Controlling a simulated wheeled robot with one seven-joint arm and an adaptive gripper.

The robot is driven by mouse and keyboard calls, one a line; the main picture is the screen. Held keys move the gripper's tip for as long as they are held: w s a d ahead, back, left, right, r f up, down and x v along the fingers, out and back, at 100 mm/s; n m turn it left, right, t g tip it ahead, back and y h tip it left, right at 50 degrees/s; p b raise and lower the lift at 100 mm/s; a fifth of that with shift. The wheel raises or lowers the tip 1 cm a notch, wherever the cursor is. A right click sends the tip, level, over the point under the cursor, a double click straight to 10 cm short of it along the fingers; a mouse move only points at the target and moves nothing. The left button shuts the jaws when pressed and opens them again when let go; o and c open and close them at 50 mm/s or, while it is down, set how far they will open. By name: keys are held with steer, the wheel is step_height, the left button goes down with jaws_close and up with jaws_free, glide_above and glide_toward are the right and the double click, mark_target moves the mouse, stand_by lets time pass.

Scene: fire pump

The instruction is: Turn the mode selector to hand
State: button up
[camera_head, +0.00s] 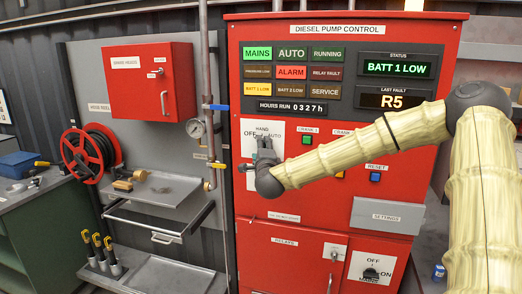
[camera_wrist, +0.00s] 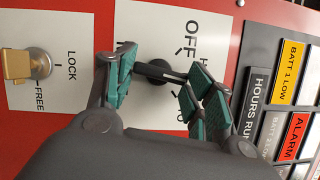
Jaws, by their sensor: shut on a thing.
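The mode selector's white plate (camera_head: 250,128) is on the red panel's left side, marked HAND, OFF and AUTO in the head view. My gripper (camera_head: 265,147) is in front of it and hides the knob there. In the wrist view the black selector knob (camera_wrist: 158,74) shows, with a bar reaching across between my fingers. My gripper (camera_wrist: 158,84) is shut on the knob, one green-padded finger at each end of the bar. The OFF mark shows above the knob; the other marks are partly hidden by the right finger. Which mark the knob points to, I cannot tell.
A brass lock lever (camera_wrist: 24,65) on a LOCK/FREE plate is left of my gripper in the wrist view. Lit status tiles, including the red ALARM tile (camera_head: 291,72), are above the selector. A vertical pipe (camera_head: 208,110) with a gauge runs close to the panel's left edge.

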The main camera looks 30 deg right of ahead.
steer(key=shift+n+g+p, duration=0.3)
steer(key=shift+n+g, duration=0.1)
steer(key=shift+n, duration=0.5)
steer(key=o, duration=1)
steer(key=shift+o, duration=0.2)
steer(key=shift+s, duration=0.1)
steer(key=v, duration=1.1)
steer(key=shift+s, duration=0.4)
steer(key=shift+a+r, duration=0.1)
